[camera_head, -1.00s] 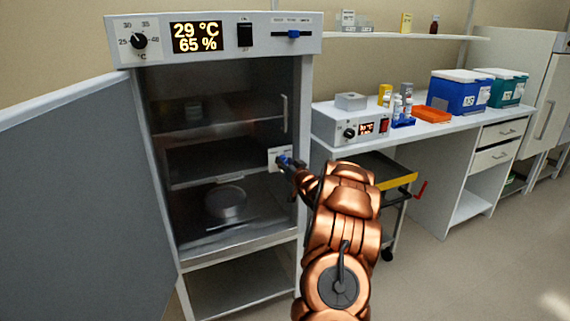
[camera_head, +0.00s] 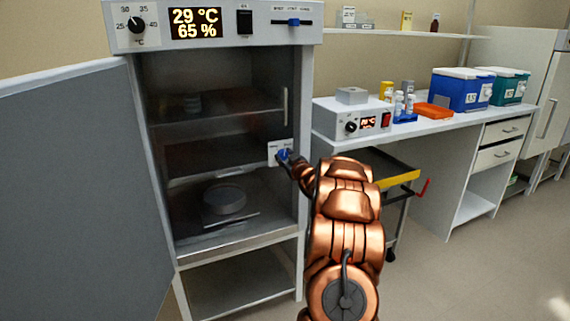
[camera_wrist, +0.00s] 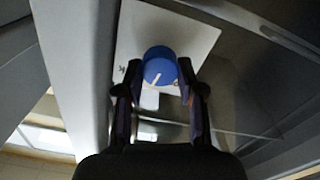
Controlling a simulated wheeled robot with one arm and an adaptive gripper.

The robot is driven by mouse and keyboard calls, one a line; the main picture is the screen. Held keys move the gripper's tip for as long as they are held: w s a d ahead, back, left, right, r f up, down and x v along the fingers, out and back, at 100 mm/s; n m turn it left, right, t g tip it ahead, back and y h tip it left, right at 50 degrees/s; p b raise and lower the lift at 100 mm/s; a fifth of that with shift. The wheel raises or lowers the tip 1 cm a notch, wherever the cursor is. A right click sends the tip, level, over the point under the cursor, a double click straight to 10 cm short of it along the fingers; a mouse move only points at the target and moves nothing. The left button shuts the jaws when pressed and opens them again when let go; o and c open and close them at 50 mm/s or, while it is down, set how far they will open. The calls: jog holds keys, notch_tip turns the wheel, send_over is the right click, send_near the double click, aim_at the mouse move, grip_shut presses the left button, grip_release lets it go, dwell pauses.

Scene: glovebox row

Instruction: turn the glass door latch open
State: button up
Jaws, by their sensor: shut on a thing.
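The latch is a blue round knob on a white plate (camera_wrist: 188,40) at the right edge of the incubator's inner glass door (camera_head: 222,160). The glass door sits in the incubator's opening, with a vertical handle (camera_head: 285,106) above the plate.
The grey outer door (camera_head: 80,190) stands wide open at the left. Behind the glass are wire shelves and a round dish (camera_head: 225,200). At the right, a bench (camera_head: 455,126) holds a control box (camera_head: 340,120) and coolers. A cart (camera_head: 395,180) stands beside my arm.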

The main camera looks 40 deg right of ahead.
jog(key=n+b, duration=0.1)
jog(key=n, duration=0.1)
jog(key=n+b, duration=0.1)
jog(key=b, duration=0.1)
jog(key=n+b, duration=0.2)
jog(key=shift+f+n, duration=0.3)
jog(key=shift+f, duration=0.05)
jog(key=n+b, duration=0.4)
jog(key=n, duration=0.1)
jog(key=shift+a+r, duration=0.1)
jog(key=shift+r, duration=0.1)
jog(key=shift+n, duration=0.3)
jog(key=o, duration=1.1)
jog(key=shift+o, duration=0.2)
jog(key=v, duration=1.2)
jog(key=shift+w, duration=0.1)
